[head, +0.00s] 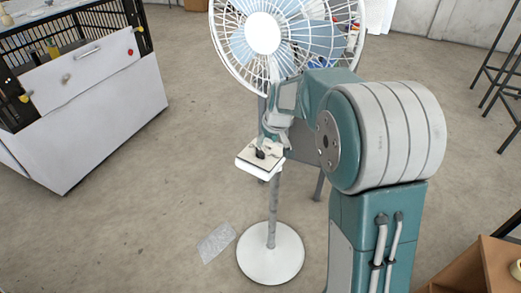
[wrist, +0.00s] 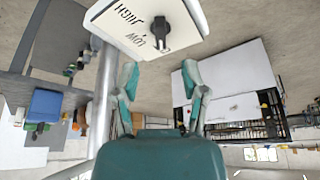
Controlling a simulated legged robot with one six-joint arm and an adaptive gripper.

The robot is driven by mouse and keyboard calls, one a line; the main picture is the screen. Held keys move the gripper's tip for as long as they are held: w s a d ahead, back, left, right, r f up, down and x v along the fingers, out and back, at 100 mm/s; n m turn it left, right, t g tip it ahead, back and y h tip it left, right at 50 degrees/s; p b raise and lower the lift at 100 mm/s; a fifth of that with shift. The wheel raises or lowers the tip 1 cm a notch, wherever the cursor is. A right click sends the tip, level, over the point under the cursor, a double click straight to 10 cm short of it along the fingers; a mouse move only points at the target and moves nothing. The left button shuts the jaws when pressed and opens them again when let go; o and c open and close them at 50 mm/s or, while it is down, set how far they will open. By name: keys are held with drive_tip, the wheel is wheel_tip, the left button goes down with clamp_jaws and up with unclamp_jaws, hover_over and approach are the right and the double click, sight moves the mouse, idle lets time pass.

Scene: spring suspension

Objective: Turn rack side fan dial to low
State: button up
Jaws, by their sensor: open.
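The fan (head: 263,34) stands upright on a round white base (head: 270,254). A white control box (head: 246,163) on its pole carries a black dial (head: 260,153). In the wrist view the box's panel (wrist: 130,35) is at the top, with upside-down HIGH and LOW lettering, and the dial (wrist: 161,25) shows as a black knob. I cannot tell its exact setting. My gripper (wrist: 160,75) is open and empty, its two teal fingers spread below the dial in that view, apart from it. In the head view my gripper (head: 274,135) is close to the box, partly hidden by my arm.
A white cabinet (head: 105,100) with a rack stands at the left. A clear plastic sheet (head: 216,243) lies on the floor beside the fan base. A cardboard box (head: 495,262) is at the lower right, with dark stools (head: 500,75) above. The floor between cabinet and fan is clear.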

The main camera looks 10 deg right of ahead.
sight(262, 153)
drive_tip(key=x, duration=0.8)
drive_tip(key=shift+w+f, duration=0.1)
drive_tip(key=shift+f, duration=0.15)
clamp_jaws()
